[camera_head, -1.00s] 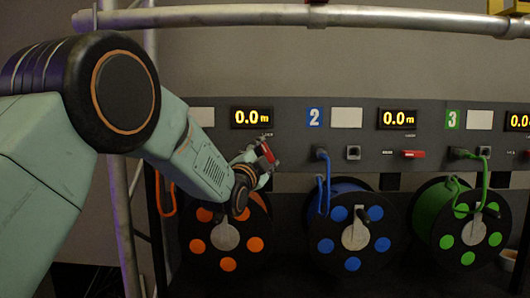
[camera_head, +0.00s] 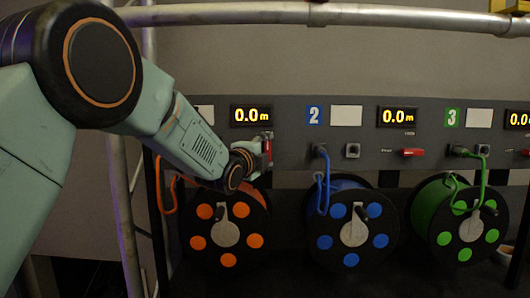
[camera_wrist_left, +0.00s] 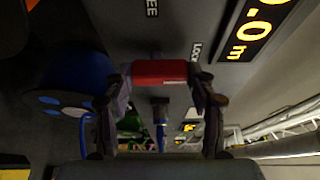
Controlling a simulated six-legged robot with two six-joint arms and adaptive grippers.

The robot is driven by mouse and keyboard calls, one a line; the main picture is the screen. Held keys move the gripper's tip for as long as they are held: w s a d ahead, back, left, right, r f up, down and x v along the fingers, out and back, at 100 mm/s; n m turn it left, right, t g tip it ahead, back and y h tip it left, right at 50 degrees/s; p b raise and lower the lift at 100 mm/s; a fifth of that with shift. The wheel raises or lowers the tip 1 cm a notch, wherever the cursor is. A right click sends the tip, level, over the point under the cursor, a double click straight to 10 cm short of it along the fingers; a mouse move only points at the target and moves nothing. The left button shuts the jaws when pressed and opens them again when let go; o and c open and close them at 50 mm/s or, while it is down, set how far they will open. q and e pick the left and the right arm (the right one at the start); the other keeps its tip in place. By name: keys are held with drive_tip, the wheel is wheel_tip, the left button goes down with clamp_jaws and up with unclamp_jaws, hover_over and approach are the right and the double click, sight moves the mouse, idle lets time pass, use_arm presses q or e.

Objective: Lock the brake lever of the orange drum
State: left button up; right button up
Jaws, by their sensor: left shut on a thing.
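The orange drum (camera_head: 228,258) stands at the left in the head view, black-faced with orange discs and a pale hub. Its red brake lever (camera_head: 267,147) is on the panel above it and stands close to upright. In the left wrist view the lever (camera_wrist_left: 160,72) lies between the two fingers, with its right end towards the LOCK label (camera_wrist_left: 196,50); part of the FREE label (camera_wrist_left: 152,8) shows above. My left gripper (camera_head: 260,155) is shut on the lever, and the gripper partly hides it in the head view. My right gripper is not in view.
The blue drum (camera_head: 325,242) and green drum (camera_head: 445,237) stand to the right, with cables plugged into the grey panel (camera_head: 300,150). Drum 2's red lever (camera_head: 413,152) lies level. A metal rail (camera_head: 350,17) crosses above, and an upright pole (camera_head: 124,220) is at left.

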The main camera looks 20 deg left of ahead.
use_arm(q)
drive_tip(key=shift+r, duration=0.2)
drive_tip(key=o, duration=1.2)
drive_tip(key=shift+d+f, duration=0.1)
drive_tip(key=shift+f, duration=0.05)
drive_tip(key=shift+c, duration=0.2)
drive_tip(key=shift+s, duration=0.1)
drive_tip(key=s+a, duration=0.1)
drive_tip(key=s, duration=1.1)
drive_tip(key=shift+a, duration=0.2)
drive_tip(key=shift+w, duration=0.3)
drive_tip(key=w, duration=0.6)
drive_tip(key=w+d, duration=0.1)
drive_tip(key=w, duration=0.3)
drive_tip(key=shift+d, duration=0.1)
drive_tip(key=shift+w+f, duration=0.1)
drive_tip(key=shift+w, duration=0.8)
